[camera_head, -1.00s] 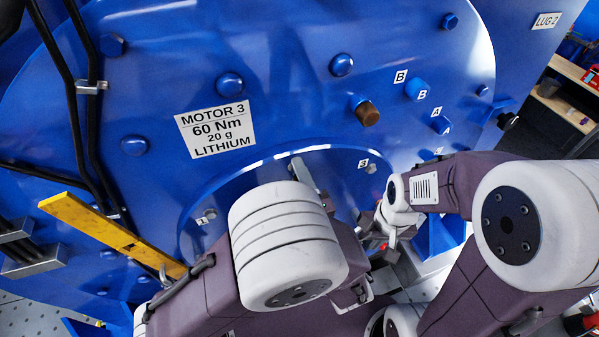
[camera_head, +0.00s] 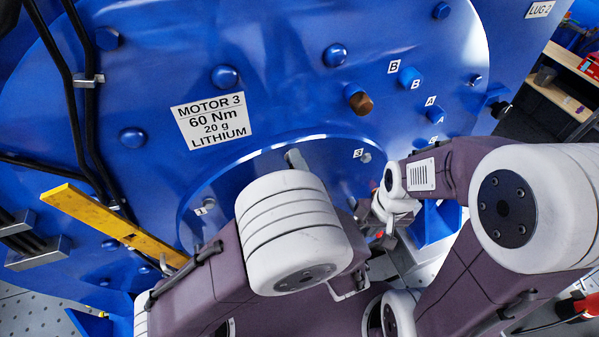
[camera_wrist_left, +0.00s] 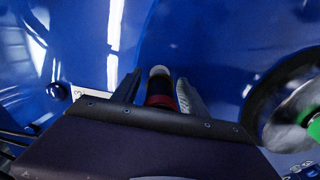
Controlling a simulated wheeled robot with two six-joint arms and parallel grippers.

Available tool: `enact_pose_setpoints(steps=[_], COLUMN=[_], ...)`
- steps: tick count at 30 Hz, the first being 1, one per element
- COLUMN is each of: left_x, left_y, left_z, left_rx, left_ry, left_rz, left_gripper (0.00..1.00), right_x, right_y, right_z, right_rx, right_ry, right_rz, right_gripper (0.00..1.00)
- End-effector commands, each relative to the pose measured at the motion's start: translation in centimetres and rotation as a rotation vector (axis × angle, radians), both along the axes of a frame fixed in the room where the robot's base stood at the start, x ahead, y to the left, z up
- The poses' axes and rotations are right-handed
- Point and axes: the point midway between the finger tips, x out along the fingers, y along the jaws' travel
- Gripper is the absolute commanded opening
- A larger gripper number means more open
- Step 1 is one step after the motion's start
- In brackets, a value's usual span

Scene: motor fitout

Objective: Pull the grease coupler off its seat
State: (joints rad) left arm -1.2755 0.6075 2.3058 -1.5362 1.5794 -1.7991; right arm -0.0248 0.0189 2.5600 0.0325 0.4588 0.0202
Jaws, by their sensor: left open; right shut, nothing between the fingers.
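In the left wrist view, a dark cylinder with a red band and a pale rounded tip, which looks like the grease coupler (camera_wrist_left: 160,86), stands between the fingers of my left gripper (camera_wrist_left: 160,98). The fingers are open, one on each side of it; I cannot tell whether they touch it. Its lower end and seat are hidden by the gripper body. In the head view my left gripper and the coupler are hidden behind my left arm's white joint. My right gripper (camera_head: 381,216) is small and partly hidden beside the motor's lower right; no held object shows.
The blue motor face (camera_head: 290,105) fills the background, with bolts, a brown-capped fitting (camera_head: 360,103) and labels. A yellow bar (camera_head: 112,226) sticks out at left. In the left wrist view a dark ring with a green centre (camera_wrist_left: 300,112) is at right.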

Motion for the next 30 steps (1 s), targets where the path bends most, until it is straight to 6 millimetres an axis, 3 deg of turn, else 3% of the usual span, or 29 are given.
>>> enact_pose_setpoints(steps=[30], left_x=[0.0], left_y=[0.0], left_z=[0.0], left_rx=[0.0], left_ry=[0.0], left_rz=[0.0], left_gripper=[0.51], right_x=[0.0], right_y=[0.0], right_z=[0.9], right_rx=[0.0], right_ry=[0.0], right_rz=[0.0], right_gripper=[0.0])
